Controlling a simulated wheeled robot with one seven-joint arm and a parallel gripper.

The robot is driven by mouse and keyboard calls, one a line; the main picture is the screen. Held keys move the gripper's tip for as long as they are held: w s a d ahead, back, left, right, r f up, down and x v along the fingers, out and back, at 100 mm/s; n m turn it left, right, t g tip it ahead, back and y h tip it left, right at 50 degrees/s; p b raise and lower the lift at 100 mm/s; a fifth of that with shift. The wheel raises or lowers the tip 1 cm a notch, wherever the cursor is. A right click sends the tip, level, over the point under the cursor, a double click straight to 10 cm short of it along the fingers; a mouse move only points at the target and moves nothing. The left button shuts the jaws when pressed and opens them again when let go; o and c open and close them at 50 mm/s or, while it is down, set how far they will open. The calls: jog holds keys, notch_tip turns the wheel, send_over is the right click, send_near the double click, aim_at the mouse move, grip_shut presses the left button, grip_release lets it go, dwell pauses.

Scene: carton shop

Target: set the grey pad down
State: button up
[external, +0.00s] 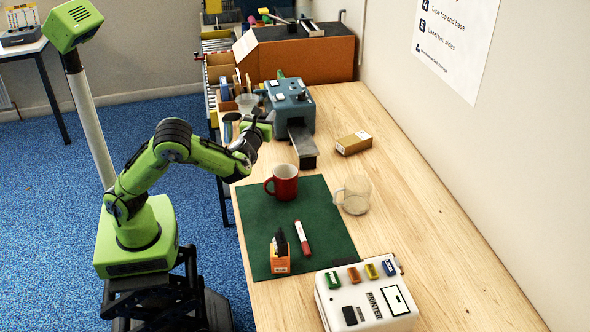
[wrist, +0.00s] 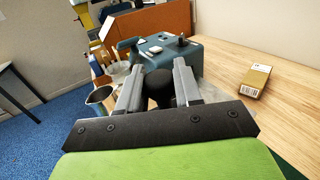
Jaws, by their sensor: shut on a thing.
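My gripper (wrist: 157,78) is closed around a dark, rounded thing, which I take to be the grey pad (wrist: 158,90). It sits between the two grey fingers in the wrist view, and its lower part is hidden by the gripper body. In the external view my gripper (external: 266,120) is raised near the left edge of the wooden table, just left of the blue-grey machine (external: 290,103). The pad cannot be made out clearly there. The same machine is straight ahead of the fingers in the wrist view (wrist: 160,52).
A green mat (external: 325,215) holds a red mug (external: 285,183), a marker (external: 302,238) and an orange pen holder (external: 280,259). A glass mug (external: 354,195), small carton (external: 353,143) and white printer (external: 365,298) stand nearby. Bare wood lies along the right side.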

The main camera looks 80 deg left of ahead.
jog(key=s+d+m+t+h, duration=0.2)
jog(key=d+m+t+h, duration=0.25)
jog(key=d, duration=1.05)
jog(key=s+d+m+t+h, duration=0.2)
jog(key=d+m+t+h, duration=0.25)
jog(key=d, duration=0.95)
jog(key=shift+n+g, duration=0.4)
jog(key=shift+n, duration=0.1)
jog(key=f+b, duration=0.1)
jog(key=f, duration=0.4)
jog(key=f+b, duration=0.2)
jog(key=f, duration=0.3)
jog(key=f+b, duration=0.2)
jog(key=f, duration=0.3)
jog(key=shift+s+d+f, duration=0.1)
jog(key=shift+d+f, duration=0.05)
jog(key=shift+d, duration=0.15)
jog(key=o, duration=1.1)
jog(key=shift+c, duration=0.2)
